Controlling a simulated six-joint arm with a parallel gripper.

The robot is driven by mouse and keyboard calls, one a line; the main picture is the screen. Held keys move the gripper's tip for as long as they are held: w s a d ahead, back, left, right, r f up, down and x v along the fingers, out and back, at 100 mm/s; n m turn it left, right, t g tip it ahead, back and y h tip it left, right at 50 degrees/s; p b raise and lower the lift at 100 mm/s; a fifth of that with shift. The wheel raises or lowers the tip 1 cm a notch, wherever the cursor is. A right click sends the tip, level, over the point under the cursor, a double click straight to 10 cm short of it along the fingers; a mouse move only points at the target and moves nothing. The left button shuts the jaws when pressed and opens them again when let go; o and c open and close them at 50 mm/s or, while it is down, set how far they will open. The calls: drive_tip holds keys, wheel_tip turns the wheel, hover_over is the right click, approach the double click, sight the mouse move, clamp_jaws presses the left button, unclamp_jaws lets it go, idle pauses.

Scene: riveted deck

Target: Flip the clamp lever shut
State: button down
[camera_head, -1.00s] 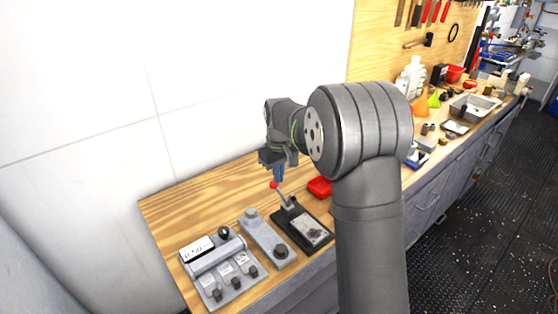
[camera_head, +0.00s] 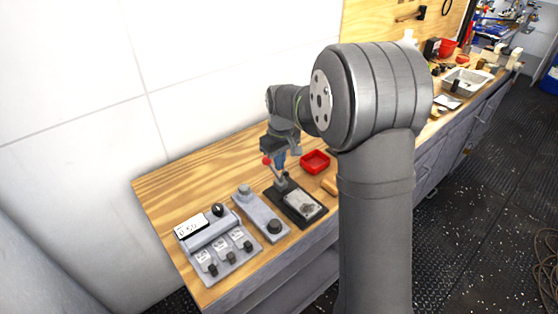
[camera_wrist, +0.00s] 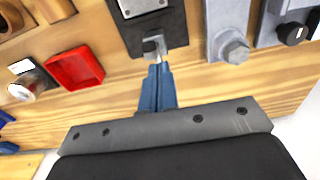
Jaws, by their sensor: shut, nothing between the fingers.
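The clamp has a black base (camera_head: 316,214) with a grey metal plate on the bench. Its lever (camera_head: 275,171) stands up from the back end of the base, leaning left, with a red ball knob (camera_head: 266,160) on top. My gripper (camera_head: 280,166) is shut and empty, its blue fingers low beside the lever, just right of the knob. I cannot tell whether they touch. In the wrist view the blue fingertips (camera_wrist: 158,68) point at the clamp's pivot block (camera_wrist: 153,46), and the lever and knob are mostly hidden.
A grey fixture with a round knob (camera_head: 262,217) lies left of the clamp, and a control box with a display (camera_head: 217,250) is farther left. A red tray (camera_head: 315,162) sits right of the gripper. A white wall rises behind the bench.

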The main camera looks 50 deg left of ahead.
drive_tip(key=shift+d+y, duration=0.4)
drive_tip(key=shift+y, duration=0.1)
drive_tip(key=shift+d+f+y, duration=0.1)
drive_tip(key=shift+d+y, duration=0.7)
drive_tip(key=shift+y, duration=0.1)
drive_tip(key=d, duration=0.1)
drive_tip(key=d+f+y, duration=0.1)
drive_tip(key=d, duration=0.1)
drive_tip(key=shift+d+f, duration=0.1)
drive_tip(key=shift+f, duration=0.15)
drive_tip(key=shift+d+f, duration=0.85)
drive_tip(key=shift+f, duration=0.15)
drive_tip(key=shift+d+f, duration=0.3)
drive_tip(key=shift+f, duration=0.25)
drive_tip(key=shift+d+f, duration=0.25)
drive_tip(key=shift+f, duration=0.3)
drive_tip(key=shift+f, duration=0.1)
